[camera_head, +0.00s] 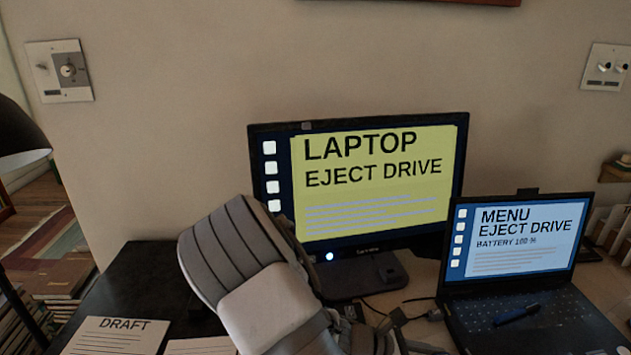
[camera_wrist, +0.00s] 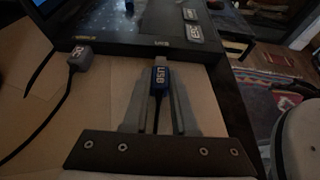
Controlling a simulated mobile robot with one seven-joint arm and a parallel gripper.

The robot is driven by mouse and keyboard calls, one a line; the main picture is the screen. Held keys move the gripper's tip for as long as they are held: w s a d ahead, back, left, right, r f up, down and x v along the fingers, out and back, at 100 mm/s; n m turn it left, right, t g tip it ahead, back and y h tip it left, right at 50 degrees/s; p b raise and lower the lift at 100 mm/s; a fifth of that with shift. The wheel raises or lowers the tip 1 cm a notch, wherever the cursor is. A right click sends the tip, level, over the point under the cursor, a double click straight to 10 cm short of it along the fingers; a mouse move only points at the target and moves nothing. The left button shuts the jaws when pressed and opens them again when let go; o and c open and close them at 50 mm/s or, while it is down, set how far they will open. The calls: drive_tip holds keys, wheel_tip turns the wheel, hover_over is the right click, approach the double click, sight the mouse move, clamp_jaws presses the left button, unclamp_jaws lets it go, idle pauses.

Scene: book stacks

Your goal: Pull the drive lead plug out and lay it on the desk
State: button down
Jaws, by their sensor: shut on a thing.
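My gripper (camera_wrist: 160,92) is shut on this plug, one finger on each side. I cannot tell whether the tip still touches the port. In the head view my arm hides the plug. The laptop (camera_head: 522,270) stands open at the right, its screen reading MENU, EJECT DRIVE.
A second, grey plug (camera_wrist: 82,60) with a black lead sits at the laptop's edge, left of my gripper. A monitor (camera_head: 365,185) reading LAPTOP, EJECT DRIVE stands behind my arm. A DRAFT sheet (camera_head: 115,337) lies at the left. Bare desk (camera_wrist: 110,105) shows around the fingers.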

drive_tip(key=shift+s+a+p, duration=0.1)
drive_tip(key=shift+a+p, duration=0.35)
drive_tip(key=shift+a, duration=1.05)
drive_tip(key=shift+r, duration=0.1)
